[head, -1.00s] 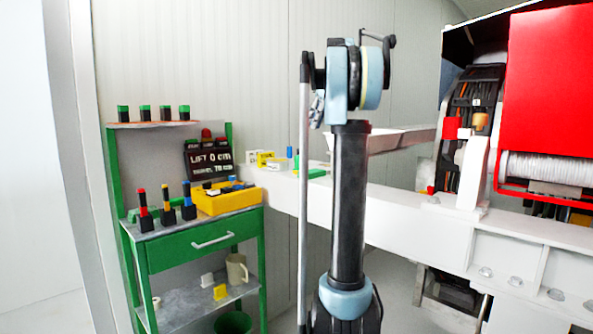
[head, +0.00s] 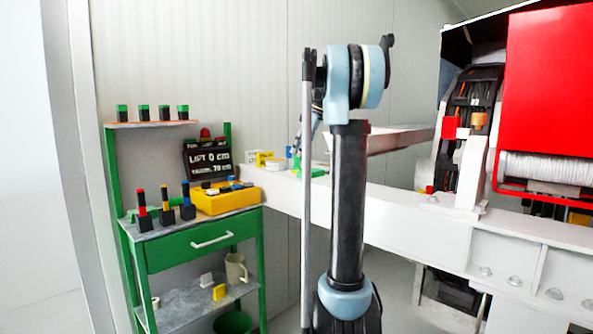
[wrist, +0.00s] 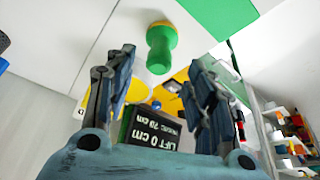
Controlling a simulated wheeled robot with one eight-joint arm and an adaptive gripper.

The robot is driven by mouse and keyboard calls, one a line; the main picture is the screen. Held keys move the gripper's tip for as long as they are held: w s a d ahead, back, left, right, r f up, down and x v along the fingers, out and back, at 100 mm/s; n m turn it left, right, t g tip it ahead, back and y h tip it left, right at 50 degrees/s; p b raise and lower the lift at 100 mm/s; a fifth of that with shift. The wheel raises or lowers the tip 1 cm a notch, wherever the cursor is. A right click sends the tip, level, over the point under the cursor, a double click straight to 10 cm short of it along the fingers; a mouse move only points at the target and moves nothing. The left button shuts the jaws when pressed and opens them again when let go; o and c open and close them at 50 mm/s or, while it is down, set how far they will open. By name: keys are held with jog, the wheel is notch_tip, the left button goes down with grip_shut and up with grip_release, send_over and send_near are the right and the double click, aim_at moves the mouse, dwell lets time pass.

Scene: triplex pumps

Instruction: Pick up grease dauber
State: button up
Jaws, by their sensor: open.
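A green, rounded handle-like object (wrist: 160,52) with a yellow-brown end is in the wrist view, in line with the gap between my fingers. It may be the grease dauber; I cannot tell for sure. My gripper (wrist: 162,62) is open, with nothing held between its fingers. In the head view my gripper (head: 306,132) points down beside the arm column, above small items on the white ledge. The column hides part of it. A small green item (head: 296,161) stands on the ledge just below it, perhaps the same object.
A green flat block (head: 316,172), a white round tin (head: 276,163) and a yellow item (head: 263,157) lie close by on the white beam (head: 400,207). A dark sign (head: 207,158) and yellow tray (head: 225,201) sit on the green cart (head: 185,249) at left.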

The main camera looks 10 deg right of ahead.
aim_at(296, 163)
jog(key=shift+x, duration=2.7)
jog(key=shift+d, duration=0.1)
grip_shut()
